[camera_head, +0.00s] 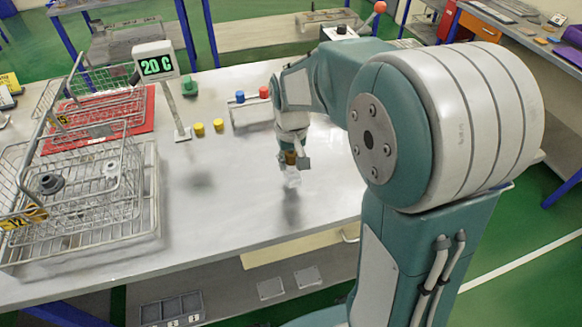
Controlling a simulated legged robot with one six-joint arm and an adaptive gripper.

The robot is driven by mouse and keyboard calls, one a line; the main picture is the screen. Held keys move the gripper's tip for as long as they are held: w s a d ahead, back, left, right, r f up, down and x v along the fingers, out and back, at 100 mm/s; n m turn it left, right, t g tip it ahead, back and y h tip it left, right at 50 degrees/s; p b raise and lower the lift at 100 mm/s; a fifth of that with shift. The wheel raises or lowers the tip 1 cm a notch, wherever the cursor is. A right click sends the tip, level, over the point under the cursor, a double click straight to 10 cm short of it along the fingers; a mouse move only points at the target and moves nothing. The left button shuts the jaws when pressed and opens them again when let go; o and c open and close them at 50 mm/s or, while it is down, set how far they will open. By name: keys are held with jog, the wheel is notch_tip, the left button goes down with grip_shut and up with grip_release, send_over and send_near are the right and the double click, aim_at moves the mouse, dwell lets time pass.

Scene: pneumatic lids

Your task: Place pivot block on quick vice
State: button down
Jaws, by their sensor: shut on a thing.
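My gripper (292,164) hangs pointing down over the middle of the steel table. It is shut on a small pale block (292,180), which I take to be the pivot block. The block is held above the table top, with a dark shadow on the metal below it. A brownish part shows between the fingers above it. A pale fixture with a black top (341,32) and a red ball-ended lever (380,7) at the far edge may be the quick vice. My arm partly hides it.
A wire basket (85,205) stands at the left, near a red tray (100,118). The front table middle is clear.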

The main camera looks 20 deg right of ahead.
aim_at(291, 168)
jog(key=shift+f, duration=1.45)
jog(key=shift+f, duration=0.1)
jog(key=shift+c, duration=1.5)
grip_release()
